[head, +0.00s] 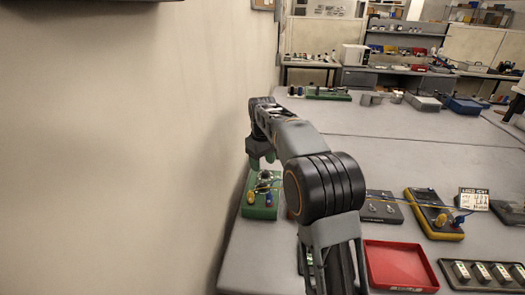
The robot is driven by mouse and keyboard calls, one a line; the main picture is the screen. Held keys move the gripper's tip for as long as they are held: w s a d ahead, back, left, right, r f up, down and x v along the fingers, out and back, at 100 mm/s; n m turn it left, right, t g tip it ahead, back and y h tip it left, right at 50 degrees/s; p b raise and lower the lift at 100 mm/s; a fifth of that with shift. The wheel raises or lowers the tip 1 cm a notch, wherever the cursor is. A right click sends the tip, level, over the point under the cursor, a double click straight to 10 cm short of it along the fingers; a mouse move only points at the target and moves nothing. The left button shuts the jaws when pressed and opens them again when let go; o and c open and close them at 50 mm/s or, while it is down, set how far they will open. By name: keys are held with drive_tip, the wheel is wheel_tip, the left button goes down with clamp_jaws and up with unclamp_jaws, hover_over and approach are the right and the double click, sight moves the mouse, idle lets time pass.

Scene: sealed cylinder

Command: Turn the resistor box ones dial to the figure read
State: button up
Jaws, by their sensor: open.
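My gripper (262,161) points down at the end of my arm, left of the picture's middle, near the wall. Its fingers are apart and look empty. A green box (262,210) sits on the table just below it, with a yellow and a blue terminal at its near end and round shiny parts on top. The gap between the fingers and this box is hard to judge. A dark grey box (378,208) with small knobs lies right of my arm. I cannot tell which box is the resistor box, and no dial figure is legible. My arm hides part of the table.
A yellow-edged meter (434,214) with leads and a small printed card (473,199) stand at right. A red tray (400,268) and a black strip with several pale blocks (484,274) lie in front. The wall (130,150) is close at left. The table's middle (400,150) is clear.

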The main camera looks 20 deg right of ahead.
drive_tip(key=shift+r, duration=2.15)
drive_tip(key=shift+w, duration=0.1)
drive_tip(key=f+m, duration=0.1)
drive_tip(key=f, duration=0.1)
drive_tip(key=s+f+m, duration=0.1)
drive_tip(key=f, duration=0.2)
drive_tip(key=shift+s, duration=0.2)
drive_tip(key=s+f+m+t, duration=0.2)
drive_tip(key=s+m+t, duration=0.1)
drive_tip(key=s, duration=2.2)
drive_tip(key=shift+s+f+t, duration=0.3)
drive_tip(key=shift+f+t, duration=0.05)
drive_tip(key=shift+t, duration=0.05)
